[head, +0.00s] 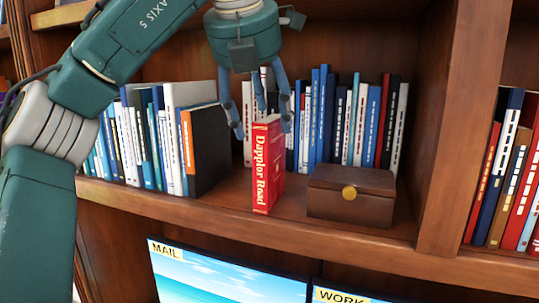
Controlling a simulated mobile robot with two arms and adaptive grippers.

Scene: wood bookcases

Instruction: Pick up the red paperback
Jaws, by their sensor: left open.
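The red paperback (263,168), with "Dapplor Road" on its spine, stands upright on the wooden shelf, spine facing me. My left gripper (262,133) comes down from above with its fingers spread open around the top of the paperback. One finger hangs to the left of the book and another to the right. I cannot tell whether any finger touches it. The lower part of the book is in full view. My right gripper is not in view.
A brown wooden box (350,195) with a round gold clasp stands just right of the paperback. A black book (209,148) and rows of books stand to the left and behind. A wooden upright (461,130) divides the shelf on the right. Screens (225,273) sit below.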

